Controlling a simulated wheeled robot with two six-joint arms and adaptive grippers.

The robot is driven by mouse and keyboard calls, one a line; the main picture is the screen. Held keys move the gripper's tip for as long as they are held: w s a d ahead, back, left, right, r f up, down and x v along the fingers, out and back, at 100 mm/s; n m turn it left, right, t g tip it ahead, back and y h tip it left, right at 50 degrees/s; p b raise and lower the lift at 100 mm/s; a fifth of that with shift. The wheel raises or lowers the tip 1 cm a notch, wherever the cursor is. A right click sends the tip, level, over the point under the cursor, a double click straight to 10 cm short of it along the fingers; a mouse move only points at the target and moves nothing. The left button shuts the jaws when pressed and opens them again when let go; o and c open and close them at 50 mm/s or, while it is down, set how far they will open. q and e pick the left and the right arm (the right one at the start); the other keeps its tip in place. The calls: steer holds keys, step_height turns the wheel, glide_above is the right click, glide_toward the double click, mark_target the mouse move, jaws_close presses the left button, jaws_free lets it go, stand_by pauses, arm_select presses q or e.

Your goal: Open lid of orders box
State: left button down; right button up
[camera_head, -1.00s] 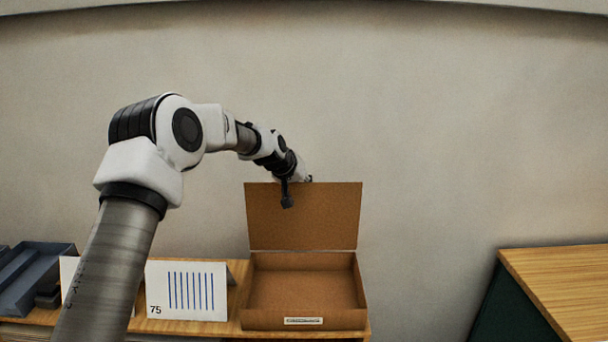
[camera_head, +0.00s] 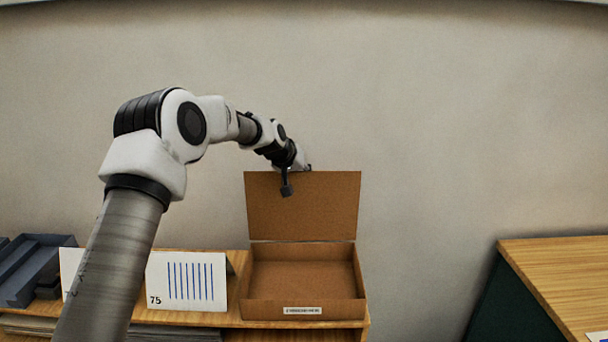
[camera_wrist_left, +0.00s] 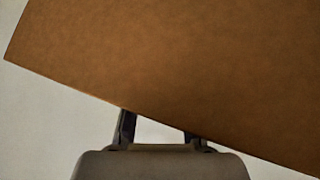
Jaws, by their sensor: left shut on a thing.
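The orders box (camera_head: 262,309) is a brown cardboard box with a small white label on its front, standing on a wooden table. Its lid (camera_head: 320,208) stands upright at the back, and the inside looks empty. My left gripper (camera_head: 287,182) is at the lid's top edge, left of its middle, shut on the lid. In the left wrist view the lid (camera_wrist_left: 185,70) fills the upper part, with the fingers (camera_wrist_left: 157,128) at its edge; the fingertips are partly hidden behind it. My right gripper is not in view.
A white card (camera_head: 187,282) marked 75 with blue lines stands left of the box. Grey trays (camera_head: 35,268) lie at the far left. Another wooden table (camera_head: 560,280) is at the right, with a gap between. A plain wall is behind.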

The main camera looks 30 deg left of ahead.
arm_select(q)
steer(key=shift+s+f, duration=0.25)
steer(key=shift+f, duration=0.55)
steer(key=c, duration=0.9)
jaws_free()
steer(key=shift+c, duration=0.2)
steer(key=shift+r, duration=0.1)
steer(key=v, duration=1.2)
steer(key=shift+w+a+r, duration=0.15)
steer(key=shift+w+r, duration=0.1)
steer(key=shift+r, duration=0.2)
steer(key=shift+s+r, duration=0.1)
steer(key=shift+s, duration=0.05)
